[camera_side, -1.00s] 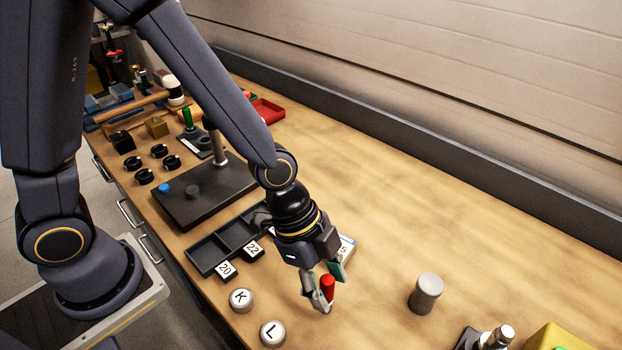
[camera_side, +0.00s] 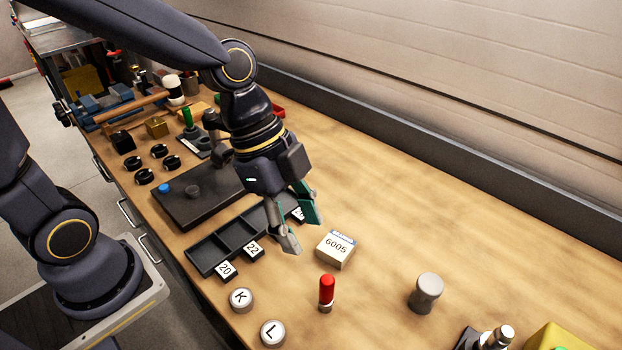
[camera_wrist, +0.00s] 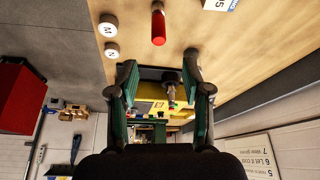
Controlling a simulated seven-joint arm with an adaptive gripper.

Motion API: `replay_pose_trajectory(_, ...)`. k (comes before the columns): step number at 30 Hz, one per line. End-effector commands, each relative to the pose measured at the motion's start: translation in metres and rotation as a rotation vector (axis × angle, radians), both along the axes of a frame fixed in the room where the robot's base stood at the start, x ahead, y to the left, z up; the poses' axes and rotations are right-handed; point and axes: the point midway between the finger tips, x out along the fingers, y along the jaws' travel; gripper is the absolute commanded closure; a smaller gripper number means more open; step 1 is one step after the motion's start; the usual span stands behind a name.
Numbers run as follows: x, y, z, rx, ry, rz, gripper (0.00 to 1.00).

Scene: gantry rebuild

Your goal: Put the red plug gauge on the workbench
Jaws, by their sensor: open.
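The red plug gauge (camera_side: 326,291) stands upright on the wooden workbench (camera_side: 390,217), its red part above a short metal end. It also shows in the wrist view (camera_wrist: 158,24), near the top, beyond the fingertips. My gripper (camera_side: 305,230) is open and empty, up and to the left of the gauge in the side view. Its fingers are clear of the gauge, and both fingers show in the wrist view (camera_wrist: 160,78).
A 6005 box (camera_side: 336,248) sits behind the gauge. A dark divided tray (camera_side: 222,248) is under my arm.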

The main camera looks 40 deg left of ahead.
Motion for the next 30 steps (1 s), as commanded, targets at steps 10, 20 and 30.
replay_pose_trajectory(10, -0.018, 0.145, 0.057, 0.058, -0.086, 0.889, 0.51)
replay_pose_trajectory(20, -0.046, 0.202, 0.072, -0.076, -0.087, 1.325, 0.51)
replay_pose_trajectory(30, -0.045, 0.201, 0.072, -0.075, -0.086, 1.323, 0.51)
